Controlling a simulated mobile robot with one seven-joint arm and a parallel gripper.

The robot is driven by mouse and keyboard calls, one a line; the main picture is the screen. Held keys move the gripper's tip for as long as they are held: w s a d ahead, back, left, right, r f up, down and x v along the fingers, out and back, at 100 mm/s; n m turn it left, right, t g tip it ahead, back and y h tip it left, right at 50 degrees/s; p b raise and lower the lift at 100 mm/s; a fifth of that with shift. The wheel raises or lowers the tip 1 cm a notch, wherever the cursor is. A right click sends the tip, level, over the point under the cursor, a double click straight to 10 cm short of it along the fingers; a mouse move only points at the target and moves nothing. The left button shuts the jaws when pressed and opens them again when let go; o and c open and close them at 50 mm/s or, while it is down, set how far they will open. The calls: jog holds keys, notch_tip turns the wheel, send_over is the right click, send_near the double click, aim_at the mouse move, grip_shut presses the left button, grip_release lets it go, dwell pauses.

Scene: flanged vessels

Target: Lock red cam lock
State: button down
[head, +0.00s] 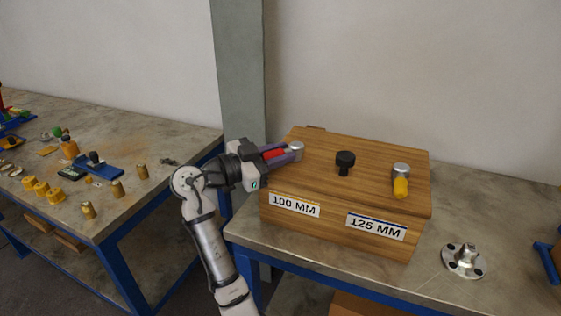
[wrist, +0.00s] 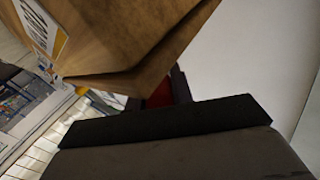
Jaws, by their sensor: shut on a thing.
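The red cam lock (head: 273,153) is a red handle with a silver round head (head: 296,147) at the left end of the wooden box top. My gripper (head: 278,154) reaches in from the left and is shut on the red handle. In the wrist view a small patch of red (wrist: 160,96) shows between the dark fingers; the rest is hidden by my gripper. The yellow cam lock (head: 400,186) sits at the right of the box top with its handle pointing to the front.
The wooden box (head: 340,205) carries labels 100 MM and 125 MM. A black knob (head: 344,161) stands mid-top. A metal flange (head: 464,260) lies on the table to the right. The left table (head: 110,160) holds several brass and yellow parts.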

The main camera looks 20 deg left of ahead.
jog(key=shift+w+m+g+h, duration=0.1)
jog(key=shift+m+g+h, duration=0.2)
jog(key=shift+h, duration=0.1)
jog(key=c, duration=1.2)
grip_release()
jog(key=shift+a, duration=0.1)
jog(key=b+v, duration=0.3)
jog(key=v, duration=1)
jog(key=shift+s+a+b, duration=0.25)
jog(key=shift+s+b, duration=0.05)
